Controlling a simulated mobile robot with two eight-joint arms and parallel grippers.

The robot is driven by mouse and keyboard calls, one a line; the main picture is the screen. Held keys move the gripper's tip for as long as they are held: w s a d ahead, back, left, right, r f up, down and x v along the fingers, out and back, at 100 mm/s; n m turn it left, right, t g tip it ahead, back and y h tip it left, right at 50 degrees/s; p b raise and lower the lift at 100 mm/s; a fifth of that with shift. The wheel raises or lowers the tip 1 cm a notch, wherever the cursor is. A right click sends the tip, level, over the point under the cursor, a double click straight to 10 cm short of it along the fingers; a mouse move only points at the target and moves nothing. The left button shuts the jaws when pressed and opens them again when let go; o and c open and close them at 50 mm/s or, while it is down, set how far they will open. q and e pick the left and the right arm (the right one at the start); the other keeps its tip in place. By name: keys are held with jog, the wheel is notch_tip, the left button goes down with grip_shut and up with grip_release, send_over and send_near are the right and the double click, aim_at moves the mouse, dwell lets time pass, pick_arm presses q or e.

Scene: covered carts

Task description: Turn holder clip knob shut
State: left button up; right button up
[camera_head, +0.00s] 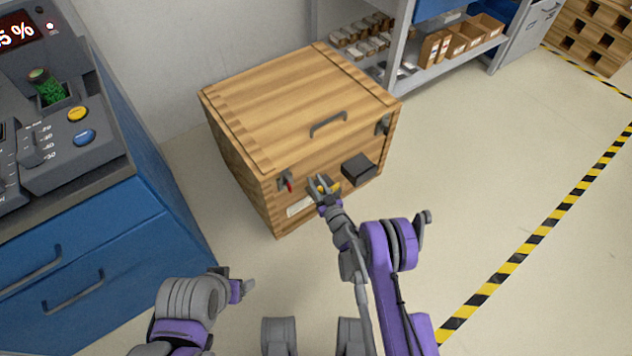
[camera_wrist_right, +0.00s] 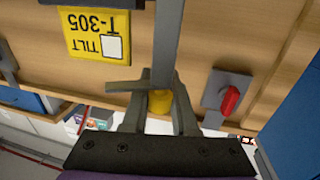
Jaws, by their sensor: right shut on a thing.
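A wooden crate (camera_head: 300,90) with a closed lid stands ahead. My right gripper (camera_head: 322,186) is at its front face, between a red knob and a black box. In the right wrist view, my right gripper (camera_wrist_right: 158,98) is shut on a yellow knob (camera_wrist_right: 160,101), with a finger on each side. A grey bar (camera_wrist_right: 167,45) runs up from the yellow knob. The fingers hide part of the knob, and its turn angle is unclear. My left gripper (camera_head: 245,287) is low in the head view, away from the crate; its jaws are too small to judge.
The red knob (camera_wrist_right: 230,99) on a grey plate (camera_wrist_right: 217,90) is beside the gripper. A yellow TILT T-305 label (camera_wrist_right: 90,35) is on the other side. The black box (camera_head: 358,168) sticks out nearby.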

grip_shut()
jog(key=shift+r+y, duration=0.1)
jog(key=shift+y, duration=0.2)
jog(key=shift+n+g+y+p, duration=0.4)
jog(key=shift+n+p, duration=0.05)
jog(key=shift+n, duration=0.15)
jog(key=shift+a+n+g+y+b, duration=0.25)
jog(key=shift+n+g+y, duration=0.55)
jog(key=shift+y, duration=0.4)
jog(key=shift+s+a+n+g+y, duration=0.1)
jog(key=shift+s+n+g+y, duration=0.05)
jog(key=shift+n+g+y, duration=0.35)
jog(key=shift+s+a+n+g+y, duration=0.1)
jog(key=shift+s+n+g+y, duration=0.05)
jog(key=shift+n+g+y, duration=0.3)
